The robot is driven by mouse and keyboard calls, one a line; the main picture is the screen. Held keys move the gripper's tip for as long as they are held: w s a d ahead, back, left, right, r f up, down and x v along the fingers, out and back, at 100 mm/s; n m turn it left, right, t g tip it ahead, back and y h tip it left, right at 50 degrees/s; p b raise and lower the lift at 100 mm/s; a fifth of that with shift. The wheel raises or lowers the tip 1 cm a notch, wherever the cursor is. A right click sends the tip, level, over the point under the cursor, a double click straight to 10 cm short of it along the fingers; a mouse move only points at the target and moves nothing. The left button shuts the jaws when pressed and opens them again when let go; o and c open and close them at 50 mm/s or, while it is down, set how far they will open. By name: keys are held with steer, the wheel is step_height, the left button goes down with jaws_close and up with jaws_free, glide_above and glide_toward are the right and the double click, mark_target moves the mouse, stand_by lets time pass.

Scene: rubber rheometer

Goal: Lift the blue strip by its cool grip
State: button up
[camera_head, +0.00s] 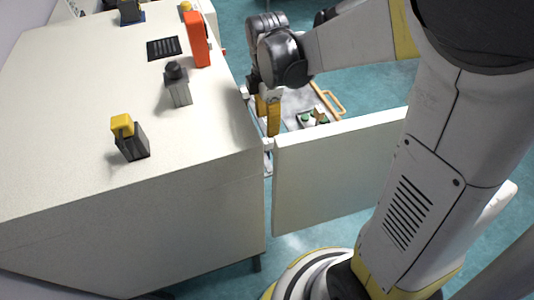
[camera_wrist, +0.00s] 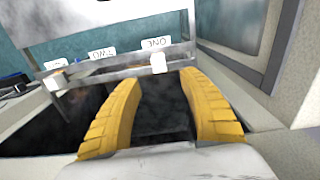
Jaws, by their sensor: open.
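My gripper (camera_head: 267,112) reaches down beside the right edge of the pale cabinet, behind the open white panel. In the wrist view, its two yellow fingers (camera_wrist: 165,112) are apart, with nothing held between them. Just past the fingertips is a metal rack (camera_wrist: 118,70) with labels, two reading ONE and TWO. A white block (camera_wrist: 158,63) sits on the rack near the right finger; another white block (camera_wrist: 55,80) is farther left. No strip is clearly recognisable.
The open white panel (camera_head: 335,172) stands out from the cabinet (camera_head: 80,215), close to my arm. A yellow-topped block (camera_head: 128,137), a grey fixture (camera_head: 178,86) and an orange piece (camera_head: 197,40) stand on top. A tray with a tan handle (camera_head: 330,100) is beyond my gripper.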

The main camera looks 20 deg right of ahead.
mark_target(266, 141)
step_height(266, 141, down, 10)
steer(key=b, duration=0.3)
steer(key=shift+w+a+f, duration=0.1)
jaws_close()
